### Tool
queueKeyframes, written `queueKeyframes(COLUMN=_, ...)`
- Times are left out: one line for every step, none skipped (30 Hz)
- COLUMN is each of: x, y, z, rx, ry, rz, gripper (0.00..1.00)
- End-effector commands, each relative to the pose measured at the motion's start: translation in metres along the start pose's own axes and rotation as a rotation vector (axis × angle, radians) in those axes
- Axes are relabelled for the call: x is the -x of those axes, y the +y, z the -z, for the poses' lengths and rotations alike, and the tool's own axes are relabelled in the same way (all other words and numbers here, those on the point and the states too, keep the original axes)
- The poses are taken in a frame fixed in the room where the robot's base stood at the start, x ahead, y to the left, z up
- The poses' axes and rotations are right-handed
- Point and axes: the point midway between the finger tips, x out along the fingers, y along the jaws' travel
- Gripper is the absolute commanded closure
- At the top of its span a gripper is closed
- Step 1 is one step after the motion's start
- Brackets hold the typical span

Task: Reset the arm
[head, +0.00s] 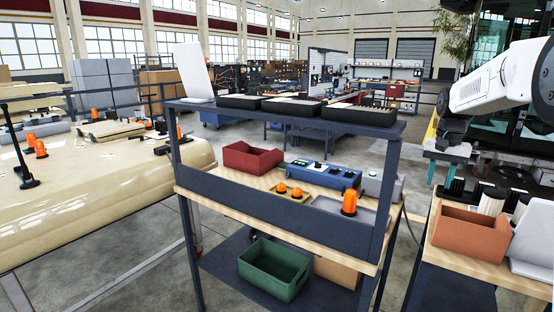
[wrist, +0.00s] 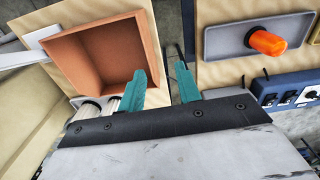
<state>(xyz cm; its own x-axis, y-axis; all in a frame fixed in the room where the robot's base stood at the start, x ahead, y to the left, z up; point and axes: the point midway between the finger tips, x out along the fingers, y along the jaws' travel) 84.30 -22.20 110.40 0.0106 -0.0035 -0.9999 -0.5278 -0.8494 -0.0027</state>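My arm reaches in from the right in the head view. My gripper (head: 452,172) hangs near the gap between the trolley and the side table. In the wrist view my gripper (wrist: 163,82) has its two teal fingers apart, with nothing between them. Below it in that view, an open, empty terracotta bin (wrist: 92,55) lies to the left. A grey tray (wrist: 220,40) with an orange beacon (wrist: 266,41) lies to the right. The gripper touches neither.
The trolley (head: 270,215) has a top shelf (head: 300,112) with black trays. Its deck holds a red bin (head: 251,158), a blue control box (head: 322,176) and orange beacons (head: 349,203). The side table at right holds the terracotta bin (head: 470,235) and pale cylinders (head: 493,202).

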Motion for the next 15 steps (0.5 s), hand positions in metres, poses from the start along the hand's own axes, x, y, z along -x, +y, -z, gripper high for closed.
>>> queueKeyframes(x=0.007, y=-0.002, z=-0.009, rx=0.012, ry=0.004, rz=0.001, gripper=0.66)
queueKeyframes(x=0.011, y=-0.003, z=-0.015, rx=0.019, ry=0.006, rz=0.002, gripper=0.66)
queueKeyframes(x=0.015, y=-0.004, z=-0.023, rx=0.028, ry=0.007, rz=0.002, gripper=0.66)
queueKeyframes(x=0.019, y=-0.005, z=-0.029, rx=0.036, ry=0.01, rz=0.002, gripper=0.66)
queueKeyframes(x=0.022, y=-0.006, z=-0.037, rx=0.044, ry=0.01, rz=0.003, gripper=0.66)
queueKeyframes(x=0.028, y=-0.007, z=-0.046, rx=0.055, ry=0.013, rz=0.003, gripper=0.66)
queueKeyframes(x=0.032, y=-0.008, z=-0.055, rx=0.065, ry=0.015, rz=0.004, gripper=0.66)
queueKeyframes(x=0.035, y=-0.009, z=-0.063, rx=0.075, ry=0.017, rz=0.004, gripper=0.66)
queueKeyframes(x=0.041, y=-0.01, z=-0.076, rx=0.09, ry=0.02, rz=0.005, gripper=0.66)
queueKeyframes(x=0.045, y=-0.01, z=-0.087, rx=0.102, ry=0.022, rz=0.006, gripper=0.66)
queueKeyframes(x=0.05, y=-0.011, z=-0.099, rx=0.115, ry=0.025, rz=0.007, gripper=0.66)
queueKeyframes(x=0.056, y=-0.011, z=-0.117, rx=0.135, ry=0.029, rz=0.008, gripper=0.66)
queueKeyframes(x=0.06, y=-0.011, z=-0.131, rx=0.151, ry=0.032, rz=0.009, gripper=0.66)
queueKeyframes(x=0.064, y=-0.01, z=-0.147, rx=0.169, ry=0.036, rz=0.01, gripper=0.66)
queueKeyframes(x=0.068, y=-0.009, z=-0.168, rx=0.192, ry=0.04, rz=0.011, gripper=0.66)
